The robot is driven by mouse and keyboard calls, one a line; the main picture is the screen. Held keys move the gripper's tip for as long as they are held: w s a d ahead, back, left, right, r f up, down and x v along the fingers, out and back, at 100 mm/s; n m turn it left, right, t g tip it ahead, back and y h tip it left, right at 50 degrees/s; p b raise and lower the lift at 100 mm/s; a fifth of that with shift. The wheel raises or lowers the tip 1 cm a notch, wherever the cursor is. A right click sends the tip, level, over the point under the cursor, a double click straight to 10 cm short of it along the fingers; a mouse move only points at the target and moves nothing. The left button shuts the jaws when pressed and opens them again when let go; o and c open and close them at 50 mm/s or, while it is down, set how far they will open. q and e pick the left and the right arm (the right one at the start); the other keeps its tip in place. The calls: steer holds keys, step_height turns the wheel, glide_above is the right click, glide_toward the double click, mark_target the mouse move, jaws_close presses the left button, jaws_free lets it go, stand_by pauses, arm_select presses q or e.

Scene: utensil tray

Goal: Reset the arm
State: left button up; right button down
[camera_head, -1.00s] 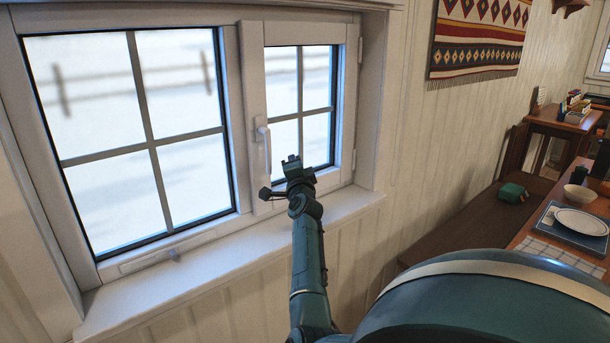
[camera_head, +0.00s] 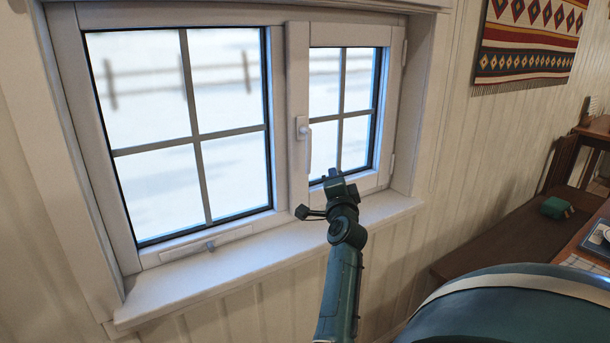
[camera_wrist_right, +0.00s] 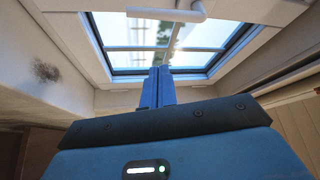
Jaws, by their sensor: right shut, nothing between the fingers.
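My right arm, dark teal, rises from the bottom centre in the head view. Its gripper (camera_head: 335,180) is in front of the lower part of the narrow right window sash, a little right of and below the white window handle (camera_head: 307,145). In the right wrist view the two blue fingers (camera_wrist_right: 158,88) are together with nothing between them, pointing toward the window. The handle also shows at the top of that view (camera_wrist_right: 170,14). My left gripper is not in view.
The white window sill (camera_head: 260,258) runs below the window behind my arm. A wooden bench (camera_head: 505,240) with a small green object (camera_head: 556,207) and a table edge (camera_head: 590,215) stand at the right. A patterned wall hanging (camera_head: 528,42) is at upper right.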

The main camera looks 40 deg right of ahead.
steer(key=s+a+f+n+y, duration=0.1)
steer(key=a+f+n+y, duration=0.5)
steer(key=a+f+n, duration=0.55)
steer(key=s+a+f+n+y, duration=0.2)
steer(key=a+f+n+y, duration=0.45)
steer(key=a, duration=0.75)
steer(key=s+a+f+n+g+y, duration=0.2)
steer(key=s+a+f+n, duration=0.2)
steer(key=s+a+f, duration=0.2)
steer(key=s+a+f+n+g+y, duration=0.2)
steer(key=s+a+f+n, duration=0.2)
steer(key=s+a+f, duration=0.3)
steer(key=s+a, duration=0.4)
steer(key=a, duration=0.1)
steer(key=shift+s+a+f, duration=0.15)
steer(key=shift+s+a, duration=0.05)
steer(key=shift+a, duration=0.1)
steer(key=shift+d, duration=0.15)
